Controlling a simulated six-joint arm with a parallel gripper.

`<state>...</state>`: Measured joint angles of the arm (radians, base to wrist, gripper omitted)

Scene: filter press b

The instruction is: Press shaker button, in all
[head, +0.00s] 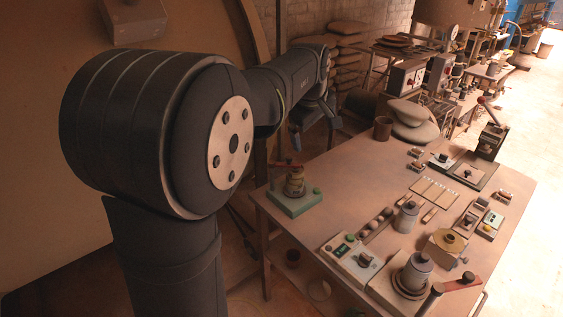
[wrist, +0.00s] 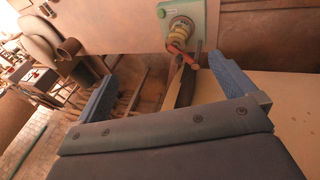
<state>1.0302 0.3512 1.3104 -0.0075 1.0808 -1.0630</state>
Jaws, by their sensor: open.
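A green-based device (head: 296,203) stands at the table's near left corner, with a jar (head: 294,183) on it, a red lever and a small green button (head: 317,190) on its right side. The wrist view shows the green base (wrist: 208,12) and jar (wrist: 180,32) at the top. I cannot tell for sure whether this is the shaker. A panel (head: 350,260) with several buttons lies at the front edge. My gripper (head: 314,127) is beyond the table's left edge, apart from the device. Its two blue fingers (wrist: 165,72) are wide apart in the wrist view, with nothing held.
The table (head: 335,185) carries a lidded pot (head: 407,217), a larger pot (head: 416,270) at the front, a yellow-topped block (head: 447,243) and a black lever press (head: 490,140) at the back. The table is clear between the green-based device and the middle. Sacks (head: 412,120) lie behind it.

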